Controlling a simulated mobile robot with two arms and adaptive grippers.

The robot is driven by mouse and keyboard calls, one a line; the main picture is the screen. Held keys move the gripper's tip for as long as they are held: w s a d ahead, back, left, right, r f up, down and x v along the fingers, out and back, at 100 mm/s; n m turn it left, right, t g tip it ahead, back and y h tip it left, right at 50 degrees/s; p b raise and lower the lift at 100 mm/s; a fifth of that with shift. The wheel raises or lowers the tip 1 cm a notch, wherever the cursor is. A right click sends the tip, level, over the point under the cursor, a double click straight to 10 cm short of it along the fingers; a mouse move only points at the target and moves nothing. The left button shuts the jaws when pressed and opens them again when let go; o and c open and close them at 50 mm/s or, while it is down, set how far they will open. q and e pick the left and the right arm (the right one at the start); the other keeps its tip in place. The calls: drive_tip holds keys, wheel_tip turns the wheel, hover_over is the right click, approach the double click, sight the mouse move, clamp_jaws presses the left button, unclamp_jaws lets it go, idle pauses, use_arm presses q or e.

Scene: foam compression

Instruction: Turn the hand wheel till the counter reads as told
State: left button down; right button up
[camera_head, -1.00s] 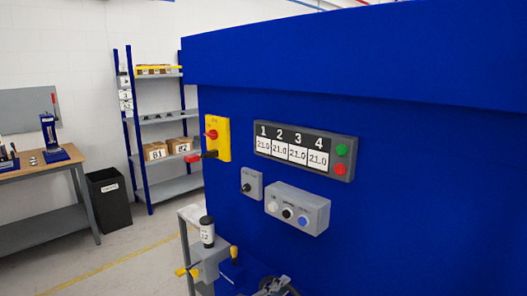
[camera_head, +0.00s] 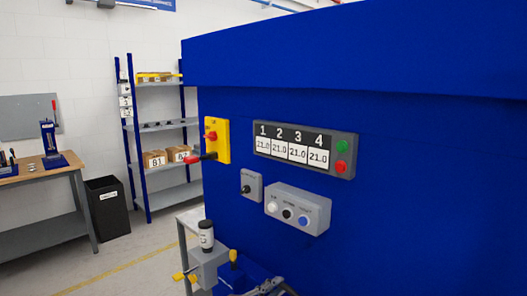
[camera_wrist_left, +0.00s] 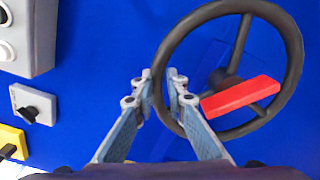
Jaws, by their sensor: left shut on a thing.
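The dark hand wheel (camera_wrist_left: 291,42) stands in front of the blue panel in the left wrist view. A red bar (camera_wrist_left: 242,98) lies across its lower right part. My left gripper (camera_wrist_left: 164,92) is shut on the wheel's rim at its left side, with one finger on each side of the rim. In the head view only a bit of this gripper (camera_head: 268,288) shows at the bottom edge. The display panel (camera_head: 305,150) shows 21.0 under each of 1, 2, 3 and 4. I cannot tell which readout is the wheel's counter. My right gripper is not in view.
A grey button box (camera_head: 298,208) and a small knob box (camera_head: 250,187) stick out from the blue machine (camera_head: 430,150). A yellow switch plate (camera_head: 216,140) is at its left edge. A black-capped cylinder (camera_head: 206,236) stands at lower left. Shelves (camera_head: 165,160) are behind.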

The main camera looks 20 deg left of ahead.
use_arm(q)
drive_tip(key=shift+w+a+r+t, duration=0.3)
drive_tip(key=shift+a+r, duration=0.2)
drive_tip(key=shift+r, duration=0.15)
drive_tip(key=n+b, duration=0.1)
drive_tip(key=a+n+b, duration=0.1)
drive_tip(key=a+f+n+b, duration=0.1)
drive_tip(key=shift+w+b, duration=0.3)
drive_tip(key=shift+b, duration=0.1)
drive_tip(key=c, duration=1.5)
unclamp_jaws()
drive_tip(key=shift+a, duration=0.15)
drive_tip(key=shift+c, duration=0.2)
drive_tip(key=o, duration=0.5)
drive_tip(key=shift+s+f, duration=0.1)
drive_tip(key=shift+f, duration=0.1)
drive_tip(key=shift+o, duration=0.4)
drive_tip(key=shift+d, duration=0.2)
drive_tip(key=shift+f, duration=0.15)
drive_tip(key=shift+s, duration=0.15)
